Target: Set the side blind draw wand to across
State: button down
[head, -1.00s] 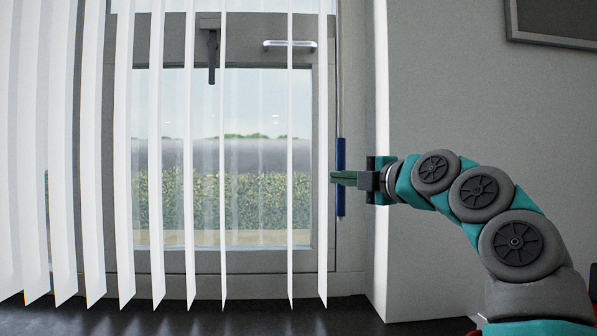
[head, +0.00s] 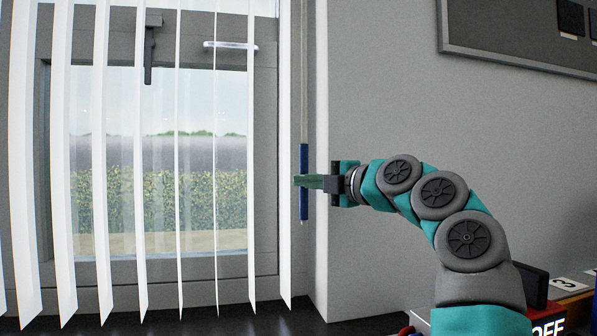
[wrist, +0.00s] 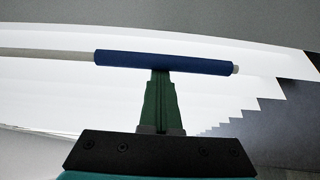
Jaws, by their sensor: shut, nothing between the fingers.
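The draw wand has a blue grip (head: 304,160) and hangs upright on a thin grey rod at the right edge of the vertical blind. The white slats (head: 98,150) are spread across the window, with gaps between them.
A window with a handle (head: 230,45) stands behind the slats. A grey wall (head: 390,110) juts out just right of the wand. A framed board (head: 520,60) hangs at upper right. An OFF label (head: 548,328) shows at lower right.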

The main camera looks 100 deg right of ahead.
jog(key=w+a+r+b, duration=0.1)
jog(key=w+a+r, duration=0.1)
jog(key=a, duration=0.5)
jog(key=w+a+r+b, duration=0.1)
jog(key=w+a+r, duration=0.1)
jog(key=a, duration=0.6)
jog(key=shift+w+r+b, duration=0.3)
jog(key=shift+w+b, duration=0.1)
jog(key=shift+w, duration=0.2)
jog(key=shift+a, duration=0.1)
